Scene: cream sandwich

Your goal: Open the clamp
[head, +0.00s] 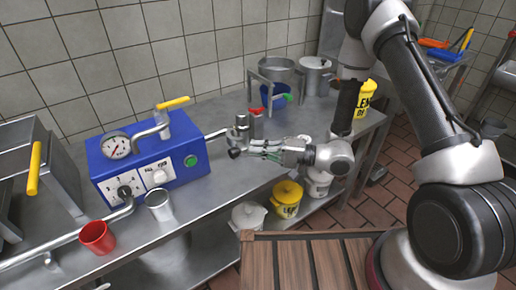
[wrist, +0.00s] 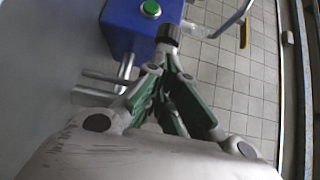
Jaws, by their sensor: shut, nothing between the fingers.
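The clamp is hard to make out. A metal fitting (head: 241,130) with a dark round end stands at the right end of the pipe from the blue machine (head: 150,160), and I cannot tell if it is the clamp or whether it is open. My gripper (head: 252,147) is right beside this fitting, with its fingers shut and empty. In the wrist view, the shut gripper (wrist: 163,62) points at a dark cap (wrist: 168,34) near the blue machine (wrist: 140,22) with its green button. Contact cannot be told.
A red cup (head: 97,237) and a metal cup (head: 159,205) stand on the steel counter in front of the machine. Metal pots (head: 277,70) and a red handle (head: 256,111) are behind my gripper. Yellow (head: 287,193) and white containers sit below the counter.

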